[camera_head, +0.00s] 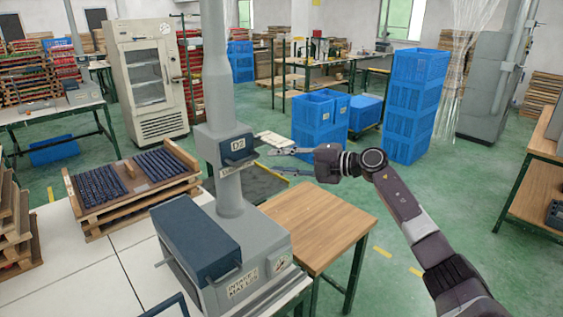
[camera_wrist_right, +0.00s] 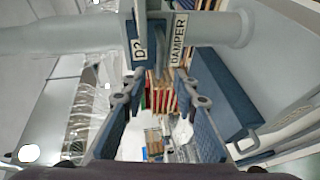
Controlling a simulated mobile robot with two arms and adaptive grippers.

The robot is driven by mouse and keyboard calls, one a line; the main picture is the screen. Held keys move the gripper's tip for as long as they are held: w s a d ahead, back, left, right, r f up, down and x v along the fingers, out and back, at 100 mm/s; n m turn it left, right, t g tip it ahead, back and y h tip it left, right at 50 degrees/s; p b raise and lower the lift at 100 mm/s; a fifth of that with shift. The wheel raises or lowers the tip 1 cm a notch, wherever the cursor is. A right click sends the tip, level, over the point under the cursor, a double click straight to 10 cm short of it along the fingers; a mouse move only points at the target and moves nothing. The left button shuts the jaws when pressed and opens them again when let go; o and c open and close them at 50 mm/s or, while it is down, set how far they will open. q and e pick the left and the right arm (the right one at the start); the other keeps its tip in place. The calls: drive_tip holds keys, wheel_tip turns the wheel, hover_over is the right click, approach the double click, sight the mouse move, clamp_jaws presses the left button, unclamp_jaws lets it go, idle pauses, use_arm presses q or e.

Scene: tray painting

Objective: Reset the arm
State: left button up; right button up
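My right arm reaches in from the lower right. My right gripper (camera_head: 268,161) is open and empty, its fingers pointing left toward the grey column of the machine (camera_head: 225,85). It is beside the blue damper handle box marked D2 (camera_head: 238,148); I cannot tell the exact gap. In the right wrist view the two fingers (camera_wrist_right: 160,88) are spread apart with nothing between them, and the D2 and DAMPER labels (camera_wrist_right: 178,40) show just beyond the tips. My left gripper is not in view.
The grey machine with a blue hood (camera_head: 195,238) stands below the column. A wooden tray with dark pieces (camera_head: 128,173) lies on the white table at left. Blue crates (camera_head: 415,100) stand behind. Green floor is open at right.

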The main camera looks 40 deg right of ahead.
drive_tip(key=shift+s+d+r, duration=0.1)
drive_tip(key=shift+s+d, duration=0.05)
drive_tip(key=shift+s, duration=0.15)
idle(0.4)
